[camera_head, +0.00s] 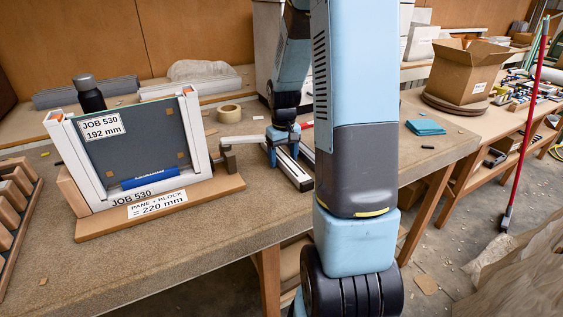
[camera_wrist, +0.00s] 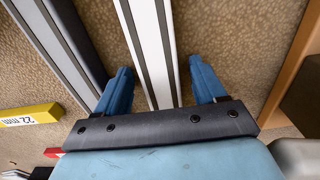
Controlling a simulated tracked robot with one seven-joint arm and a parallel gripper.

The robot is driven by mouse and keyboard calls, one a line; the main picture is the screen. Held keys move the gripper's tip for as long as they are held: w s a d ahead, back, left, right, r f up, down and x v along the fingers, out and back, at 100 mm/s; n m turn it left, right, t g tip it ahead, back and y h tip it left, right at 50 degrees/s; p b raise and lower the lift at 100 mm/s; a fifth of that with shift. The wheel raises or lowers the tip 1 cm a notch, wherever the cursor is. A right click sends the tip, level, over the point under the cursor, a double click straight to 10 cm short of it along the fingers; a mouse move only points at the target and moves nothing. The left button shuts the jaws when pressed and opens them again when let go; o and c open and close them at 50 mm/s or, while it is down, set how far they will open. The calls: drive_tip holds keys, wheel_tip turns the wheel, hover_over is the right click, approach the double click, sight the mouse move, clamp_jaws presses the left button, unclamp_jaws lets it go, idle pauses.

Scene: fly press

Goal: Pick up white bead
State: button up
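My gripper (camera_wrist: 160,68) is open, with one blue finger on each side of the bead and a gap visible on both sides. The bead's near part is hidden under my gripper's palm. In the head view, pale strips (camera_head: 293,172) lie under and beside my gripper, partly hidden by my arm. I cannot tell there which one is between the fingers.
A grey-and-white strip (camera_wrist: 52,40) lies left of my fingers. A yellow block marked 22 mm (camera_wrist: 30,117) is at the lower left.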

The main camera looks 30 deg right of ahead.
drive_tip(key=c, duration=1.1)
